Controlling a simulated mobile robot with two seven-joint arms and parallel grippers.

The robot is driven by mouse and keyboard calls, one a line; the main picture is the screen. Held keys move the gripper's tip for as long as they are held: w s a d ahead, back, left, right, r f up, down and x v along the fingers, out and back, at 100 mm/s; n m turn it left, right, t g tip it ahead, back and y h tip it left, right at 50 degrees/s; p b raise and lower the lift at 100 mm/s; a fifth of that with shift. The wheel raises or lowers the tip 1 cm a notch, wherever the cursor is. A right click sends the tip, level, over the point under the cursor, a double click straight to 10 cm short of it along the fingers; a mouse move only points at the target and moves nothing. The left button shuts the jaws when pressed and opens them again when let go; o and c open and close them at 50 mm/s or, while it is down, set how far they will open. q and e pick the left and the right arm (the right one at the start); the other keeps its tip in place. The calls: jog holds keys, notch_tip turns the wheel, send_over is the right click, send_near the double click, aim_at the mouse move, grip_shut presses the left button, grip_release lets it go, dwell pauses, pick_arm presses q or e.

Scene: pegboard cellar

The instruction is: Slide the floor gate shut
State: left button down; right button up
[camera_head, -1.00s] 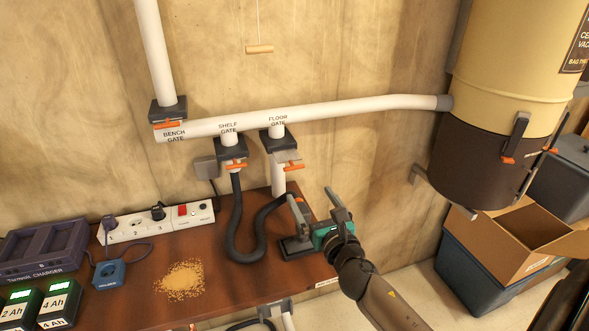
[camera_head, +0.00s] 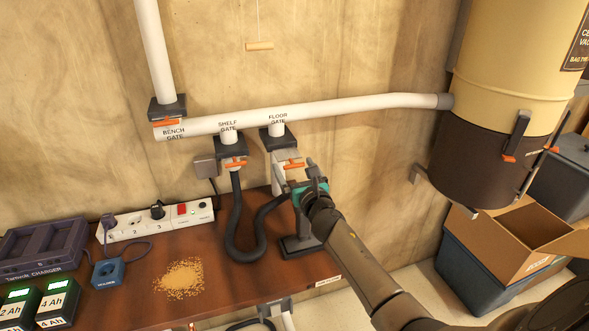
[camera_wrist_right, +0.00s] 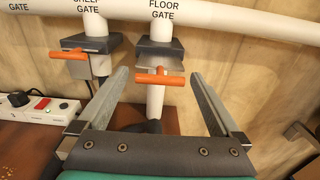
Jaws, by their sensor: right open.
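The floor gate (camera_head: 278,143) is a dark block on a white pipe under the "FLOOR GATE" label. Its orange handle (camera_head: 294,165) sits out in front of and below the block, with a pale plate between them. In the right wrist view, the floor gate (camera_wrist_right: 160,50) and its orange handle (camera_wrist_right: 159,79) lie ahead, between the finger lines. My right gripper (camera_head: 296,177) is open and empty, just below and in front of the handle. No contact with the handle shows. Its fingers (camera_wrist_right: 158,76) appear on either side of the handle. My left gripper is not in view.
The shelf gate (camera_head: 230,145) with its own orange handle (camera_head: 236,164) is close on the left. A black hose (camera_head: 234,215) loops below it. A power strip (camera_head: 155,222) and sawdust (camera_head: 180,278) are on the bench (camera_head: 225,285). The wall to the right is clear.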

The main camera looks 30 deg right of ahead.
jog(key=shift+w, duration=0.1)
grip_shut()
dwell(0.9)
